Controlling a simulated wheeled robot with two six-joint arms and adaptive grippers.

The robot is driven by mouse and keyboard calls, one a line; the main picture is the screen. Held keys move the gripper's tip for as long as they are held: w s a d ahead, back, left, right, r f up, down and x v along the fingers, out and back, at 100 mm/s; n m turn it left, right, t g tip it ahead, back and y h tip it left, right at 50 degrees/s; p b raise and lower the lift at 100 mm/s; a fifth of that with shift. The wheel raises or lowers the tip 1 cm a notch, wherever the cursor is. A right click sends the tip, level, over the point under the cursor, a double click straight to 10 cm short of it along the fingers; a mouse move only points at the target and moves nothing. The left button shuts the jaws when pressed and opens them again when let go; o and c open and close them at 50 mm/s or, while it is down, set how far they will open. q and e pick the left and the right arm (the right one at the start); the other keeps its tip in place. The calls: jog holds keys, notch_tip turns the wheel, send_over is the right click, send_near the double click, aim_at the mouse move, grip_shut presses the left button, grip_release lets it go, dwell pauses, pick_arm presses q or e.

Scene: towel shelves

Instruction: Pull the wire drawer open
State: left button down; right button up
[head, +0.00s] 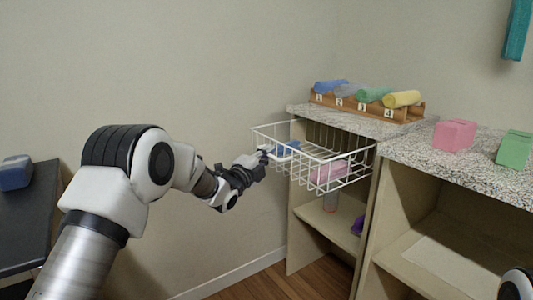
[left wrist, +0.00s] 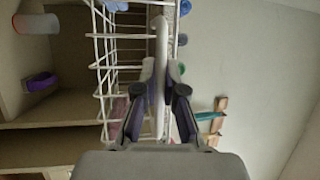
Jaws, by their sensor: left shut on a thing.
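The white wire drawer (head: 340,184) sits in the upper bay of the narrow shelf unit and sticks out well past its front. A blue folded towel and a pink one lie in it. My left gripper (head: 262,160) is at the drawer's front left end. In the left wrist view, the fingers of my left gripper (left wrist: 159,90) are shut on a white bar at the front of the drawer (left wrist: 104,72). The grip is partly hidden by my fingers in the head view. My right gripper is not in view.
A wooden rack (head: 375,110) with several rolled towels stands on the speckled top. A pink block (head: 454,135) and a green block (head: 514,149) are on the right counter. A purple item (head: 357,225) lies on the lower shelf. A dark bench (head: 28,225) stands at left.

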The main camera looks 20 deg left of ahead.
pick_arm(q)
jog(key=shift+s+a+f, duration=0.1)
jog(key=shift+s+a, duration=0.05)
jog(key=shift+s, duration=0.05)
jog(key=c, duration=1.2)
grip_release()
jog(key=shift+c, duration=0.2)
jog(key=v, duration=1.2)
